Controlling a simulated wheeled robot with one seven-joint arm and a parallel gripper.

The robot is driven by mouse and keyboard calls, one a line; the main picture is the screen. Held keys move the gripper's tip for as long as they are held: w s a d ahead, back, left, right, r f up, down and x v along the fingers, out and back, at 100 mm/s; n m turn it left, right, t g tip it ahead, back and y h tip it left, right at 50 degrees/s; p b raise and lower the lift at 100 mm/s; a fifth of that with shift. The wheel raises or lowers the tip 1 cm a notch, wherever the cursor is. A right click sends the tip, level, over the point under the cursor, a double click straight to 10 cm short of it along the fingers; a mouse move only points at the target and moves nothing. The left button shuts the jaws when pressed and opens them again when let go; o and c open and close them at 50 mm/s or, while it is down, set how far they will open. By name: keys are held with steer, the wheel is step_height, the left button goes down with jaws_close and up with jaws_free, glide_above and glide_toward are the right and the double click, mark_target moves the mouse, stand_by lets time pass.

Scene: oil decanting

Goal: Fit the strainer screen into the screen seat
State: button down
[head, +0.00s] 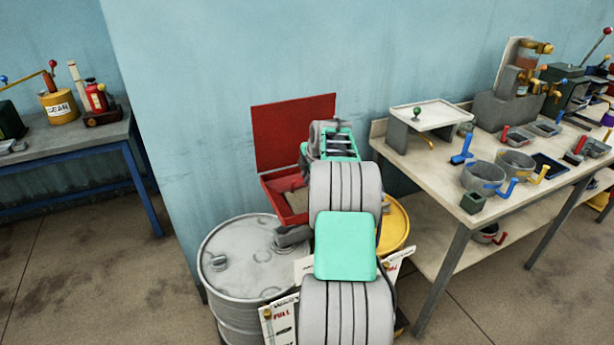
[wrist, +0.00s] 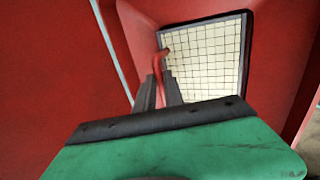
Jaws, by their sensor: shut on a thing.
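In the wrist view, the strainer screen (wrist: 208,55) is a pale wire mesh in a dark frame. It lies within a red-walled recess, ahead of my gripper (wrist: 162,82). A thin red handle (wrist: 158,68) stands up at the screen's left side, and my dark fingers are shut on it. I cannot tell whether the frame rests on the recess floor or is seated. In the head view, my arm reaches over the open red box (head: 280,204), and my fingers and the screen are hidden or too small to tell. I cannot make out the screen seat for certain.
The red lid (head: 290,132) stands raised behind the box. A grey drum (head: 235,262) stands in front at left, and a yellow drum (head: 396,225) shows behind my arm. The right workbench (head: 400,175) holds pans and tools. Another bench (head: 62,142) is at left.

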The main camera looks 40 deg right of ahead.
steer(key=shift+s+a+f, duration=0.15)
steer(key=shift+f, duration=0.7)
steer(key=c, duration=1.8)
jaws_free()
steer(key=shift+f, duration=0.15)
steer(key=shift+o, duration=0.9)
steer(key=shift+w, duration=0.25)
steer(key=shift+o, duration=0.8)
steer(key=shift+r, duration=0.3)
